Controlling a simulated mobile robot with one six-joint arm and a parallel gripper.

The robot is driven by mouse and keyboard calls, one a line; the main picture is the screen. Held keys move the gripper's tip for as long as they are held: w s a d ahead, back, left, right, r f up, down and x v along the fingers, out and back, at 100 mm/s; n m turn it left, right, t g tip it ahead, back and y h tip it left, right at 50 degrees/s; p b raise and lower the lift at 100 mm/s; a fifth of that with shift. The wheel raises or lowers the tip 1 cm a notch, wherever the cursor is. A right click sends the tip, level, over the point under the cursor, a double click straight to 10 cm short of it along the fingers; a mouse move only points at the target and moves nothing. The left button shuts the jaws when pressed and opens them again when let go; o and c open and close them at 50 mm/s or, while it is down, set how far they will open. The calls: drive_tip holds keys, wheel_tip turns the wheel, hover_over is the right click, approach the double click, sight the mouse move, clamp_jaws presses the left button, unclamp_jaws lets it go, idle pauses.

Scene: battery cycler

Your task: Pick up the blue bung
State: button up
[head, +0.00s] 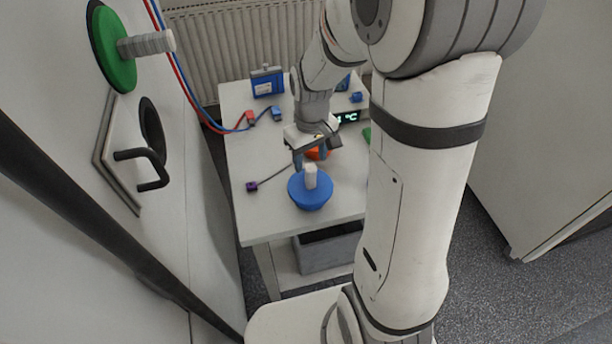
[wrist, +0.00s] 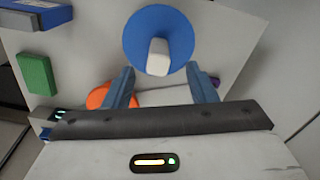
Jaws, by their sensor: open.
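The blue bung (head: 311,192) is a round blue disc with a white block-shaped handle standing up from it. It sits near the front of the white table. In the wrist view the blue bung (wrist: 140,35) is at the top centre, its handle lying just beyond the space between my fingertips. My gripper (head: 316,158) is above the table, just behind the bung in the head view. In the wrist view my gripper (wrist: 162,76) has its blue fingers spread, with nothing held between them.
An orange object (wrist: 97,97) lies by the left finger. A purple connector (head: 252,187) on a cable lies left on the table (head: 245,217). Red (head: 251,117) and blue (head: 277,113) connectors and a blue box (head: 267,82) are further back. A green block (wrist: 36,73) stands at left.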

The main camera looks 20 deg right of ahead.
sight(311, 175)
drive_tip(key=f, duration=0.3)
drive_tip(key=f+p, duration=0.1)
drive_tip(key=f, duration=0.3)
drive_tip(key=shift+w+d+f, duration=0.1)
drive_tip(key=shift+w+f, duration=0.1)
drive_tip(key=shift+f, duration=0.05)
clamp_jaws()
idle(0.3)
